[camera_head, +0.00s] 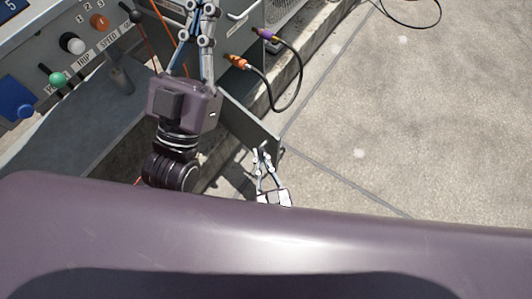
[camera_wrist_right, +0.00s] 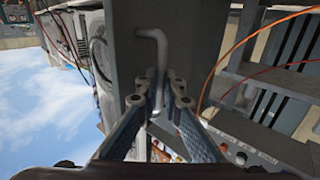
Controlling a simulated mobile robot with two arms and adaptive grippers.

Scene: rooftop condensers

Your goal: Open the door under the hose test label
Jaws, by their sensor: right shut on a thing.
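A grey metal door panel (camera_wrist_right: 205,40) fills the middle of the right wrist view, with a bent bar handle (camera_wrist_right: 155,38) on it. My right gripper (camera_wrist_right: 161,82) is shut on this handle. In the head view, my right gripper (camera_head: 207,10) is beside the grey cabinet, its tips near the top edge. A pale bar handle (camera_head: 243,14) shows just to its right. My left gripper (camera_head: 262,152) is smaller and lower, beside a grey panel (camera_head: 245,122). Its body is partly hidden and its jaw opening is unclear. I cannot read a hose test label.
A control console (camera_head: 85,35) with knobs and buttons stands at the upper left. A black hose (camera_head: 298,88) loops from orange and purple connectors. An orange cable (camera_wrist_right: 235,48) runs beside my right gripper. Concrete ground (camera_head: 420,120) is open at the right.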

